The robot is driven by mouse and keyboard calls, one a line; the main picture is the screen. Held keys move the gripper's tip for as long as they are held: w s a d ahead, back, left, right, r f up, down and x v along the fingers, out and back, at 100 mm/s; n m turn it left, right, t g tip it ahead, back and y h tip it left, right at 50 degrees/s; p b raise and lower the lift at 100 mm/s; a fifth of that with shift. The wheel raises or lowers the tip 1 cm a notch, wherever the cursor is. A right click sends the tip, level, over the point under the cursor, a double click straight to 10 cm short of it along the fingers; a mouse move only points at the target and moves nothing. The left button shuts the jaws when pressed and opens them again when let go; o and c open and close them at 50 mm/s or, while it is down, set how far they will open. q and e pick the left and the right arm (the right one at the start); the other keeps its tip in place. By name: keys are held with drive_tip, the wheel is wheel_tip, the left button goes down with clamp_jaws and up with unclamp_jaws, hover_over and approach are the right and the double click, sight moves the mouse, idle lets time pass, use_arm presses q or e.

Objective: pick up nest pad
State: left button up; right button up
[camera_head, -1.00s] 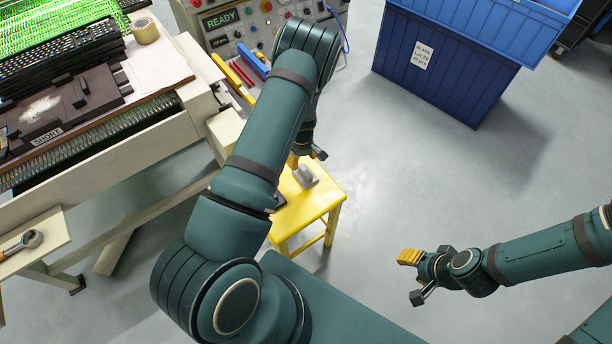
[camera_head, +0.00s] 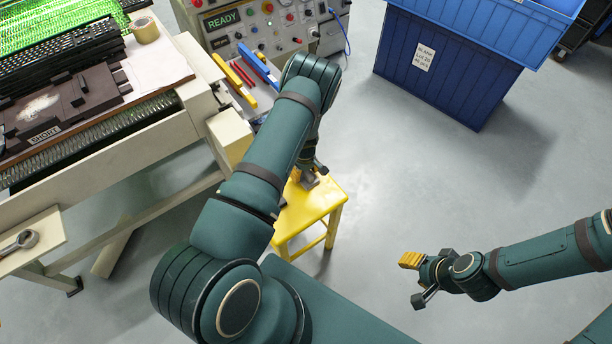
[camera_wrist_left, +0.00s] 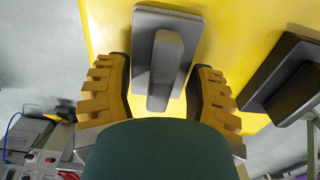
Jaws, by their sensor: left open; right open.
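A grey pad with a raised bar-shaped handle (camera_wrist_left: 166,70) lies on a yellow stool (camera_head: 322,200). A second, darker pad of similar shape (camera_wrist_left: 285,75) lies beside it, at the right in the left wrist view. I cannot tell by name which one is the nest pad. My left gripper (camera_wrist_left: 161,68) is open, with its yellow ridged fingers on either side of the grey pad's handle and gaps on both sides. In the head view the left gripper (camera_head: 309,174) is over the stool and largely covers the pad. My right gripper (camera_head: 415,281) is open and empty over the floor.
A machine bench (camera_head: 110,145) stands at the left, with a tape roll (camera_head: 145,30) on it. A control panel (camera_head: 255,30) with a READY display is behind the stool. A blue bin (camera_head: 440,65) stands at the back right. The floor right of the stool is clear.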

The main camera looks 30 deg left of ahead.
use_arm(q)
clamp_jaws()
wheel_tip(320, 180, up, 10)
drive_tip(key=shift+p, duration=1.05)
